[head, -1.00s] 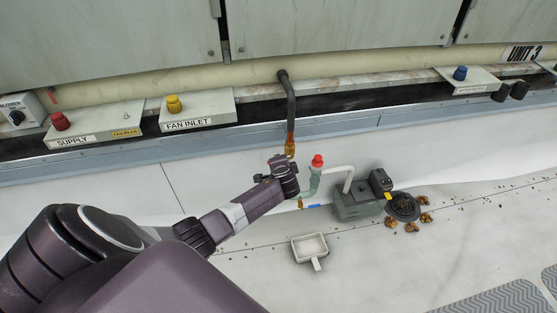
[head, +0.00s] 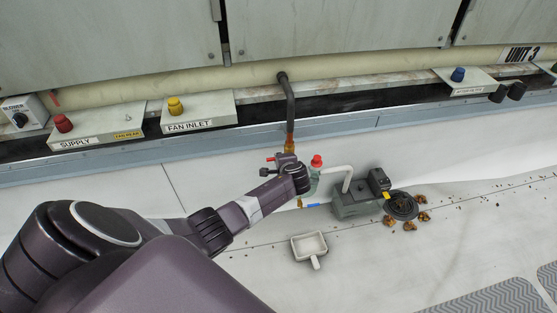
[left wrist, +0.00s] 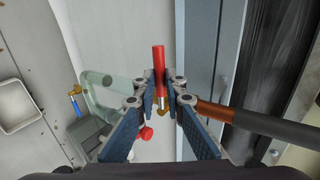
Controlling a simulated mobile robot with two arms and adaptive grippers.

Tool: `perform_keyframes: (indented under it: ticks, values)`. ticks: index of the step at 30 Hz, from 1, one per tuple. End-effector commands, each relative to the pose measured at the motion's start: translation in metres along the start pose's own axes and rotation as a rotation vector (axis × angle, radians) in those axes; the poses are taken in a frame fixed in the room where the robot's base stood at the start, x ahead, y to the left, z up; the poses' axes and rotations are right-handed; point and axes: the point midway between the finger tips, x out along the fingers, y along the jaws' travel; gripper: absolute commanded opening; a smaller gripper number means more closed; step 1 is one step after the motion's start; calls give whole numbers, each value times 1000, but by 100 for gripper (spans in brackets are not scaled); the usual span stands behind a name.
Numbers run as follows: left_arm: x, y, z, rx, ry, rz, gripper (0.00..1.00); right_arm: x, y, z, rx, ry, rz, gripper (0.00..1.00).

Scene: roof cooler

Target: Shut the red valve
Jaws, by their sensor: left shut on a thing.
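The red valve handle (left wrist: 158,62) is a straight red lever on a small brass valve body (left wrist: 163,106) in the left wrist view. My left gripper (left wrist: 161,88) is closed around the lever, with one finger on each side and the far end sticking out past the tips. In the head view my left gripper (head: 276,168) is at the foot of the copper pipe. A small red end of the lever (head: 270,159) shows beside it. The rest of the valve is hidden behind the gripper there. My right gripper is in neither view.
A green fitting with a red cap (head: 317,161) stands close right of the gripper. The dark insulated pipe (head: 289,100) rises behind. Open floor lies in front.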

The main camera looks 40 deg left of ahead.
Motion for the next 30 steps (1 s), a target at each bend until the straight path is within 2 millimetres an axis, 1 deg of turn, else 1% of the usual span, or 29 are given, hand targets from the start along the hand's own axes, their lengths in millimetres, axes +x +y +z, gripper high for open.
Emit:
perform_keyframes:
  ticks: [5,6,11,19,23,26,30]
  values:
    - [-1,0,-1,2,2,0,0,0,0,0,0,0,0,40]
    - [-1,0,-1,2,2,0,11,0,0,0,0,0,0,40]
    - [0,0,-1,1,2,0,28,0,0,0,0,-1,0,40]
    - [0,0,0,0,1,0,28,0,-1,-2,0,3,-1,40]
    - [-4,0,0,0,1,-1,28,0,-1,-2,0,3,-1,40]
    - [-11,1,0,1,1,-1,28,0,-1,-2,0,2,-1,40]
    - [-27,0,0,0,3,-1,28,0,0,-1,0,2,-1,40]
